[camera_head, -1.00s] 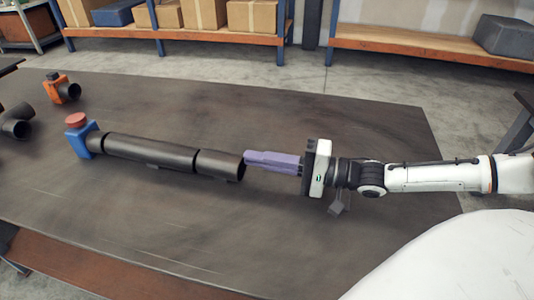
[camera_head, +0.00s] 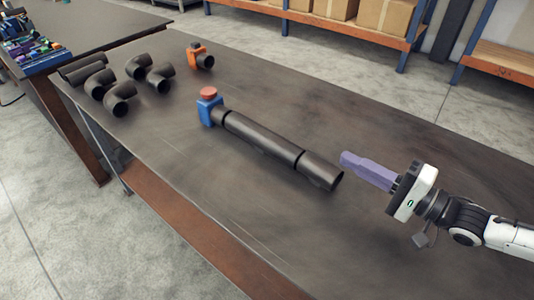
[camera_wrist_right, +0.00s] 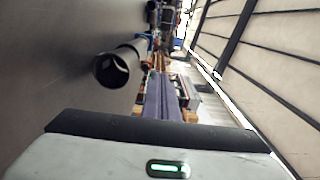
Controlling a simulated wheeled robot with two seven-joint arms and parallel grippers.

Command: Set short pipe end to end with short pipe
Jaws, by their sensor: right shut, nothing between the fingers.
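A dark short pipe (camera_head: 321,171) lies on the workbench, its open end facing my right gripper. Its other end meets a longer-looking dark pipe section (camera_head: 262,137) in one line, with a thin visible seam; I cannot tell whether they touch all around. That line runs up to a blue fitting with a red top (camera_head: 208,108). My right gripper (camera_head: 344,157) is shut and empty, its purple fingers just beyond the open pipe end and apart from it. In the right wrist view the open pipe end (camera_wrist_right: 112,70) shows beside the purple fingers (camera_wrist_right: 161,99). My left gripper is out of view.
Several black elbow pipes (camera_head: 121,98) and an orange fitting (camera_head: 199,56) lie at the workbench's far left. Another table (camera_head: 75,35) carries a bin of small coloured parts (camera_head: 38,54). The workbench (camera_head: 240,215) is clear in front of and behind the pipe line.

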